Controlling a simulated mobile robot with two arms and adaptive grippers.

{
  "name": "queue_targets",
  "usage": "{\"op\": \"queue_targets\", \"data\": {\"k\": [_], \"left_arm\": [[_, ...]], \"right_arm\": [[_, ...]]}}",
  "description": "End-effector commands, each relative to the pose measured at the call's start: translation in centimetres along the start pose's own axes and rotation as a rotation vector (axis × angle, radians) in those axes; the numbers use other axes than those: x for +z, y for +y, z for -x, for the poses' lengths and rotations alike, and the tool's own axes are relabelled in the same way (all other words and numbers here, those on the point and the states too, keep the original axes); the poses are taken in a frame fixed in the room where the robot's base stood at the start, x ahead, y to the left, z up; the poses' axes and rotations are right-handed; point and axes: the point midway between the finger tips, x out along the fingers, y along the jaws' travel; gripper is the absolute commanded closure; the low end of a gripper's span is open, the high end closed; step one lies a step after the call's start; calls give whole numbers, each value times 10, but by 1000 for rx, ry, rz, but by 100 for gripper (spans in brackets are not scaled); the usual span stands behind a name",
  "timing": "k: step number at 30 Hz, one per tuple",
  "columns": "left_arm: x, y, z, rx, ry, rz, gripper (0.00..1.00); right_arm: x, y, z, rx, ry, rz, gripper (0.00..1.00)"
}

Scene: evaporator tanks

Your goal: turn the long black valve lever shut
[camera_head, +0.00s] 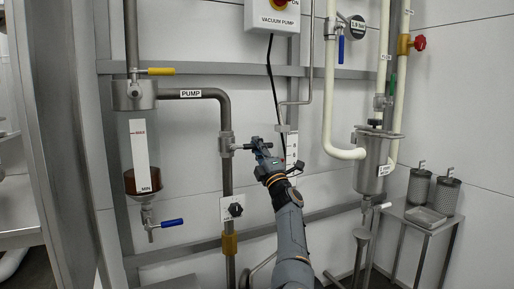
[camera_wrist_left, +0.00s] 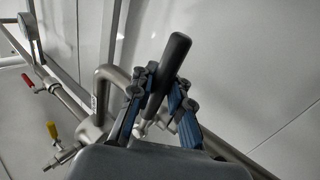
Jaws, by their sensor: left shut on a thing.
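The long black valve lever (camera_wrist_left: 172,60) stands out between my gripper's fingers in the left wrist view, tilted up to the right. In the head view its valve (camera_head: 227,144) sits on the vertical pipe below the PUMP elbow, and a metal stem runs right from it to my gripper. My left gripper (camera_head: 262,146) is shut on the lever; its blue-padded fingers (camera_wrist_left: 160,90) lie on both sides of the black grip. The gripper hides most of the grip in the head view. My right gripper is not in view.
Left of the valve is a glass tank (camera_head: 142,150) with a yellow lever (camera_head: 161,71) above and a blue lever (camera_head: 172,222) below. A black knob (camera_head: 236,210) sits lower on the pipe. A steel vessel (camera_head: 371,160) and side table (camera_head: 420,216) stand right.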

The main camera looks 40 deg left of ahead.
Motion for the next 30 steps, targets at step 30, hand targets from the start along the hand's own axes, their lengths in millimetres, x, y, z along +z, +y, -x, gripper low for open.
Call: {"op": "queue_targets", "data": {"k": [30], "left_arm": [[2, -1, 62, -2, -6, -1, 61]], "right_arm": [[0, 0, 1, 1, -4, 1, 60]]}}
